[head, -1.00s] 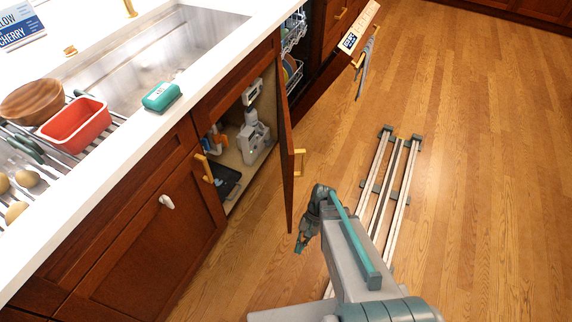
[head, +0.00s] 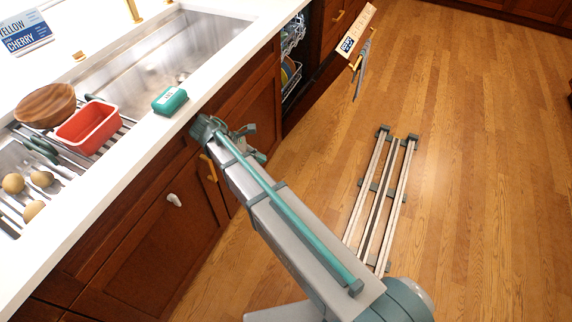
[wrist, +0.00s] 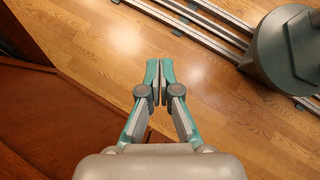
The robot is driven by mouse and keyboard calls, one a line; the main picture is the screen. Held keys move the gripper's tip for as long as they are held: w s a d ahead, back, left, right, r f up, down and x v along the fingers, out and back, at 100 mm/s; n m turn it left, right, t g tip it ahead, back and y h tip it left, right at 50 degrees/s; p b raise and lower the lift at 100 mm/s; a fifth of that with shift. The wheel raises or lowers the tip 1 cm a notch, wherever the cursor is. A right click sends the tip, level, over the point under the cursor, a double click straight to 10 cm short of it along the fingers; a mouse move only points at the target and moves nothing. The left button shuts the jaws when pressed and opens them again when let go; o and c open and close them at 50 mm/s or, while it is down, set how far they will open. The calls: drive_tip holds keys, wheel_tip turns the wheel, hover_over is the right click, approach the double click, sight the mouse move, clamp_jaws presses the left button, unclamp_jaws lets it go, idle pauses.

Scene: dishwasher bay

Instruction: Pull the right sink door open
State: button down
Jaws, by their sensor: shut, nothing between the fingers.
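The right sink door (head: 257,112) is a red-brown panel under the sink. In the head view it appears shut or nearly shut, and the cabinet inside does not show. My arm covers its lower left part, and its handle is hidden. My gripper (head: 262,157) is in front of this door, low and partly behind my own arm. In the wrist view the two fingers of my gripper (wrist: 153,78) meet, with nothing between them, over the wood floor. Red-brown cabinet wood (wrist: 40,110) fills the left side there, apart from the fingertips.
The left sink door (head: 150,235) is shut, with a yellow handle (head: 208,167) and a white knob-like piece (head: 174,200). The dishwasher (head: 291,78) to the right is open at the top.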

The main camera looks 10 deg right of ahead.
drive_tip(key=d+f, duration=0.6)
drive_tip(key=d, duration=0.4)
drive_tip(key=shift+s+d+f, duration=0.15)
drive_tip(key=shift+s+d, duration=0.15)
drive_tip(key=shift+s, duration=0.05)
drive_tip(key=shift+a, duration=0.1)
idle(1.5)
